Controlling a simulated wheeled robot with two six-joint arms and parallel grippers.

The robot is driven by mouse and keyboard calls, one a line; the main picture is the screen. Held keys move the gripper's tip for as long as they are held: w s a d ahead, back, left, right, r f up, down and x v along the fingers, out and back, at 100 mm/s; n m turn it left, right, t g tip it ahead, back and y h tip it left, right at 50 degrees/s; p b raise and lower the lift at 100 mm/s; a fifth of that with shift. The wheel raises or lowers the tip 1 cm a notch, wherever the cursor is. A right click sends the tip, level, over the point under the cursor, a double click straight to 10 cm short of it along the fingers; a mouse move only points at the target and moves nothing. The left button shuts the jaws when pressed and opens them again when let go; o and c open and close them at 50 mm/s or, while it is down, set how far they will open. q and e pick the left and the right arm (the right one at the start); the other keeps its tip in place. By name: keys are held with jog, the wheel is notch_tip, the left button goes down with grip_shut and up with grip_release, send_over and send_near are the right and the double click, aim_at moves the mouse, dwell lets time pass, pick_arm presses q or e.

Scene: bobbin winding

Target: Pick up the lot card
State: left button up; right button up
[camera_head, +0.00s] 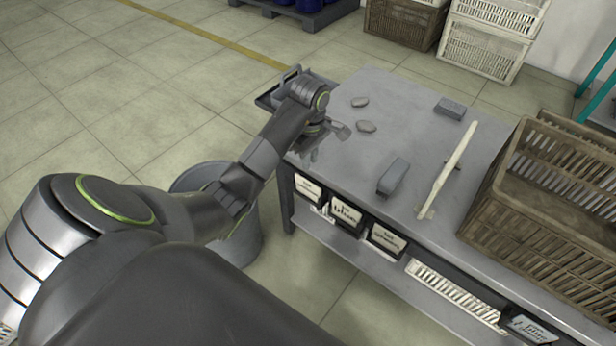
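My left gripper (337,131) is over the left end of the grey worktable (402,121). Its fingers are small and partly hidden by the wrist, so I cannot tell whether they are open or shut or hold anything. No card that I can clearly pick out as the lot card lies on the tabletop. White labelled cards show along the table's front below the top: a left one (308,187), a middle one (346,212) and a right one (387,238). Their print is too small to read. My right gripper is not in view.
A brown slatted crate (550,190) fills the right end. A grey bin (240,240) stands left of the table.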

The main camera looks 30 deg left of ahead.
aim_at(308, 182)
pick_arm(q)
notch_tip(308, 182, down, 4)
jog(key=b, duration=0.2)
jog(key=shift+r+b, duration=0.15)
jog(key=shift+b, duration=0.25)
jog(key=f, duration=0.4)
jog(key=f+b, duration=0.1)
jog(key=f, duration=0.1)
jog(key=shift+a+f, duration=0.25)
jog(key=shift+f, duration=0.2)
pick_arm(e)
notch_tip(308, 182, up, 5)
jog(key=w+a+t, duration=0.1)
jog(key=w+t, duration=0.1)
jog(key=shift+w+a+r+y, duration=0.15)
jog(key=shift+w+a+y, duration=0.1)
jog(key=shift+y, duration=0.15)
pick_arm(q)
jog(key=shift+c, duration=0.3)
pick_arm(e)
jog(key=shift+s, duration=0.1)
pick_arm(q)
grip_shut()
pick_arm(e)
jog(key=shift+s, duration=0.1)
